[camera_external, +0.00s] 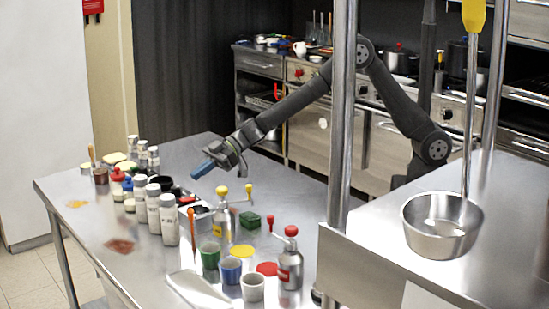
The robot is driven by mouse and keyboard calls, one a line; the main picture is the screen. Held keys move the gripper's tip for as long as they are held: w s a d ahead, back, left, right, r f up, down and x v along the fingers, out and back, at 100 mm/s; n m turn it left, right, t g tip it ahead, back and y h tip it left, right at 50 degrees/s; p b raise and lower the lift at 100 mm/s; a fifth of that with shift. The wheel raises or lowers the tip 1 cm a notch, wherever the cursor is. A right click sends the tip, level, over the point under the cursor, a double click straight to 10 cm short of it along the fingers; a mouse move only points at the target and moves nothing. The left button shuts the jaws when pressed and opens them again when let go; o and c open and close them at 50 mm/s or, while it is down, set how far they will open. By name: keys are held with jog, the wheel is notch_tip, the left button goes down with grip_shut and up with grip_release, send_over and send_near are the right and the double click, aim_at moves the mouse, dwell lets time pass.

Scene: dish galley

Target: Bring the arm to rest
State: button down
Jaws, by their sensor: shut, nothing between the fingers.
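My arm reaches in from the right over the steel table (130,215). It bends at a high elbow behind the upright post and slopes down to the left. My gripper (203,168) is shut and empty, with blue fingertips pointing down and left. It hangs above the table, behind the white-capped bottles and apart from them.
Bottles (168,220), a yellow-knobbed grinder (222,216), a red-knobbed grinder (290,262), small cups (230,270) and a green block (250,222) crowd the table's middle. A steel post (341,120) and a bowl (441,225) stand right. The table's front left is mostly clear.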

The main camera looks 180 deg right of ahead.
jog(key=shift+x, duration=1.25)
jog(key=v, duration=1)
jog(key=shift+w+d+r+n+y, duration=0.8)
jog(key=shift+w+r+n+y, duration=1.2)
jog(key=shift+w+r+y, duration=2)
jog(key=shift+s+d+r+m+g+h, duration=0.1)
jog(key=shift+s+d+r+m+g, duration=0.15)
jog(key=shift+s+d+m+g, duration=0.7)
jog(key=shift+s+d+r+m+g+h, duration=0.15)
jog(key=shift+m+g, duration=0.25)
jog(key=shift+g, duration=1.1)
jog(key=shift+s+d+r+m+g+h, duration=0.1)
jog(key=shift+s+d+r+m+g, duration=0.2)
jog(key=shift+s+d+m+g, duration=0.65)
jog(key=shift+w+a+n+g, duration=0.3)
jog(key=shift+w, duration=0.05)
